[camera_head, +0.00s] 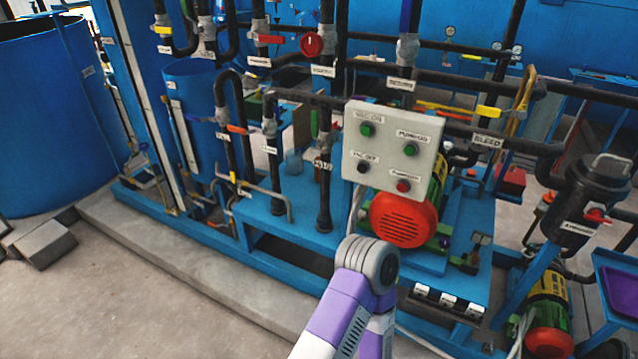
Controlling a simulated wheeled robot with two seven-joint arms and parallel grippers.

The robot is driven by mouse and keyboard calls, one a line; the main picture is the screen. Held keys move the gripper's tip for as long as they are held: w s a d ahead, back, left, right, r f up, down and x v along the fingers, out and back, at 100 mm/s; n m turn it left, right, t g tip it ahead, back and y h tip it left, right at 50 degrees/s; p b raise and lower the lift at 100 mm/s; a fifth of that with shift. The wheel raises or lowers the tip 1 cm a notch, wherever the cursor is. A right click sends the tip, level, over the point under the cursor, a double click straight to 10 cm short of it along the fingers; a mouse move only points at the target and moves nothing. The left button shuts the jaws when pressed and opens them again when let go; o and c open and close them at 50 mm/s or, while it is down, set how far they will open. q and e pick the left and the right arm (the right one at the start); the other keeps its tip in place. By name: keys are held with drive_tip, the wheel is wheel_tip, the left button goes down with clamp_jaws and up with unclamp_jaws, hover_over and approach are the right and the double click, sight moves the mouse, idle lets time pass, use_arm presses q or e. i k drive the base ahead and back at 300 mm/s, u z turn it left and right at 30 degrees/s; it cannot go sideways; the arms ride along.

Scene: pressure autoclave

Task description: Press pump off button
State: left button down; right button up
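A light grey control panel (386,165) faces me right of the middle, with two buttons in each of two rows. The red button (403,186) at its lower right sits under a small label too blurred to read surely; it matches the pump off button. A green button (410,150) is above it, under a label that seems to read pump on. A second green button (367,130) is at the upper left and a dark button (362,167) at the lower left. Neither gripper shows; only a purple and white arm part of mine rises below the panel.
A red and green motor (403,220) stands just behind and below the panel. Dark pipes with valves and a blue frame (290,208) fill the left and back. A black canister (590,190) stands at right. Bare concrete floor is at the lower left.

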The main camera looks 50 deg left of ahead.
sight(401, 187)
drive_tip(key=u, duration=0.9)
drive_tip(key=i, duration=1)
